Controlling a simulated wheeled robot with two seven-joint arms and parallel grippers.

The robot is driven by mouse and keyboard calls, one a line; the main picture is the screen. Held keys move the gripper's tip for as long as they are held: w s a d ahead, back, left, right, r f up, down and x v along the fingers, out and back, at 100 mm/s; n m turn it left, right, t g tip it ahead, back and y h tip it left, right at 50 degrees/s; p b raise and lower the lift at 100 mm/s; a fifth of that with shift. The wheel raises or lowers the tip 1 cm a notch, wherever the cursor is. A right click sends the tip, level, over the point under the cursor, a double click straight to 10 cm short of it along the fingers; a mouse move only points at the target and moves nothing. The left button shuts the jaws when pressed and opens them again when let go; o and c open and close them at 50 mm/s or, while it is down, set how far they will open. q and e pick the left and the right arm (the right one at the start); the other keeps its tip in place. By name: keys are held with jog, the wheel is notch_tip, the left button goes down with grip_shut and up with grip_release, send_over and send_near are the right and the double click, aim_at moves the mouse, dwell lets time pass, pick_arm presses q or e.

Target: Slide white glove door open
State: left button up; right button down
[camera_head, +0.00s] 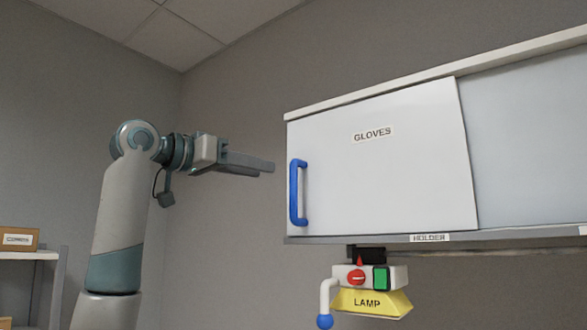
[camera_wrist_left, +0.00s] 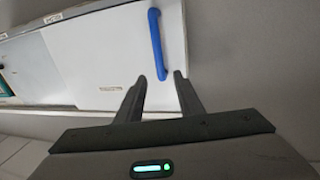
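The white glove door (camera_head: 385,165) is a flat panel labelled GLOVES on the left part of a wall cabinet. Its blue vertical handle (camera_head: 297,192) is near the door's left edge. My left gripper (camera_head: 268,166) is to the left of the handle, apart from it and slightly higher. In the left wrist view the blue handle (camera_wrist_left: 157,44) stands just beyond the fingertips (camera_wrist_left: 160,76). The two fingers are spread with nothing between them. The white door (camera_wrist_left: 105,55) also shows there. My right gripper is not in view.
The cabinet has a HOLDER ledge (camera_head: 430,238) along its bottom. A yellow LAMP unit (camera_head: 370,302) with a red knob and a green switch hangs below. A shelf with a cardboard box (camera_head: 19,239) stands at far left.

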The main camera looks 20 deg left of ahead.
aim_at(291, 175)
pick_arm(q)
jog(key=shift+p+x, duration=2.8)
jog(key=shift+x, duration=2.8)
grip_shut()
